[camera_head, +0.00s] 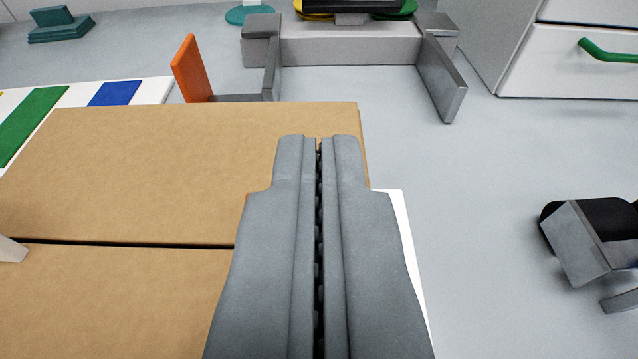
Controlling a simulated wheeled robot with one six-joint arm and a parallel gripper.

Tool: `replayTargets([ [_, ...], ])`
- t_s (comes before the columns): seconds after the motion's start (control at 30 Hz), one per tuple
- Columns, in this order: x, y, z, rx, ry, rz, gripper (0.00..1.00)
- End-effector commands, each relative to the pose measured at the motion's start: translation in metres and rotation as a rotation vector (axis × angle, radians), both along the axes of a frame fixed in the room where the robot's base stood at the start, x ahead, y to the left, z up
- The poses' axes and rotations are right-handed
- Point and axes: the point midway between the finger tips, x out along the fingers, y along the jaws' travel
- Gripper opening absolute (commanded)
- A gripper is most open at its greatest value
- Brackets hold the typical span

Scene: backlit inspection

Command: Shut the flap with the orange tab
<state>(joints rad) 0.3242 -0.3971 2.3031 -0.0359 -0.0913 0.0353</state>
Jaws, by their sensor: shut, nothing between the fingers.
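A brown cardboard surface (190,165) fills the lower left, with a dark straight seam across it; it looks like two box flaps lying about level. An upright orange piece (191,70) stands just beyond its far edge, leaning a little. I cannot tell what the orange piece is fixed to. A thin orange sliver also shows beside the left edge of my gripper, mostly hidden. My gripper (319,140) is shut and empty, over the right part of the cardboard, its tips near the far right corner. It hides part of the seam.
A grey fixture (348,45) with two side arms stands beyond the cardboard. A white drawer (575,65) with a green handle is at the top right. A grey and black object (580,245) lies at right. A striped board (120,94) is at left. Grey surface between is clear.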

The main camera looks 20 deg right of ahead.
Motion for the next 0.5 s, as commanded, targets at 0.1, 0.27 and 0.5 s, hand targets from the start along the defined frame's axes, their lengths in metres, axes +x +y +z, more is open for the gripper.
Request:
replayTargets([
  [0.1,-0.001,0.0,-0.01,0.001,0.007,0.0,0.0],
  [0.27,-0.002,0.001,-0.014,0.003,0.011,0.0,0.0],
  [0.5,-0.003,0.001,-0.02,0.003,0.013,0.0,0.0],
])
